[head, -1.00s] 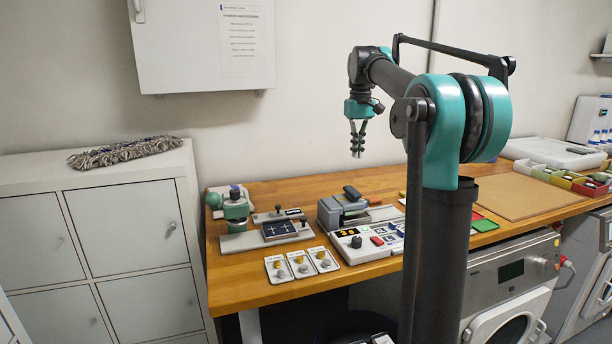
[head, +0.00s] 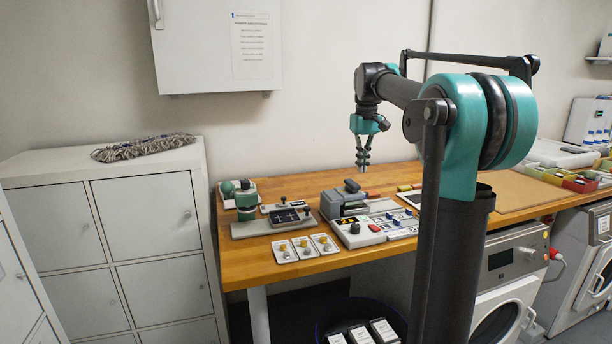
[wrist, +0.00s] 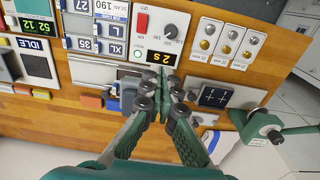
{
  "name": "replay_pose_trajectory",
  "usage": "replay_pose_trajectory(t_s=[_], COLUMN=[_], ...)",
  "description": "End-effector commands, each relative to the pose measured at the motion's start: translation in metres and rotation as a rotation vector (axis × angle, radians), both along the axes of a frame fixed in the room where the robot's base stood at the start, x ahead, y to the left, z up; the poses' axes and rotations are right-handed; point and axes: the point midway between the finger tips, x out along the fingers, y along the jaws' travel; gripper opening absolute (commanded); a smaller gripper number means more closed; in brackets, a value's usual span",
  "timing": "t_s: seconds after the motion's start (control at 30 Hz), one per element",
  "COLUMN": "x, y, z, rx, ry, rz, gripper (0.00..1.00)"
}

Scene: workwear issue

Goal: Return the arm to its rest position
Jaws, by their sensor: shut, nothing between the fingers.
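My gripper (head: 363,160) hangs from my raised arm in the head view, pointing down above the wooden workbench (head: 262,268). It is shut and empty, and nothing touches its fingers. In the wrist view my gripper (wrist: 160,98) shows its fingers drawn together at the tips over the bench devices. The head view shows the arm bent at the elbow, with the gripper apart from everything on the bench.
Grey lockers (head: 150,215) stand left, with a mop head (head: 140,148) on top. A wall cabinet (head: 200,50) hangs above.

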Motion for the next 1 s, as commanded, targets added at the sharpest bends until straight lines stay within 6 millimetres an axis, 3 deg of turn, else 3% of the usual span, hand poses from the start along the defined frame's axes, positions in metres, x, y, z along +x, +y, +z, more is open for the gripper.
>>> replay_pose_trajectory(t_s=[0.27, 0.43, 0.57, 0.8, 0.9, 1.0], x=[-0.029, -0.066, -0.117, -0.226, -0.262, -0.285], y=[-0.004, -0.007, -0.011, -0.016, -0.017, -0.017], z=[-0.052, -0.106, -0.167, -0.275, -0.305, -0.324], rx=[0.004, 0.011, 0.021, 0.042, 0.05, 0.056], ry=[-0.052, -0.106, -0.164, -0.269, -0.3, -0.321], rz=[-0.046, -0.091, -0.14, -0.231, -0.257, -0.273], gripper=[0.0, 0.0, 0.0, 0.0, 0.0, 0.0])
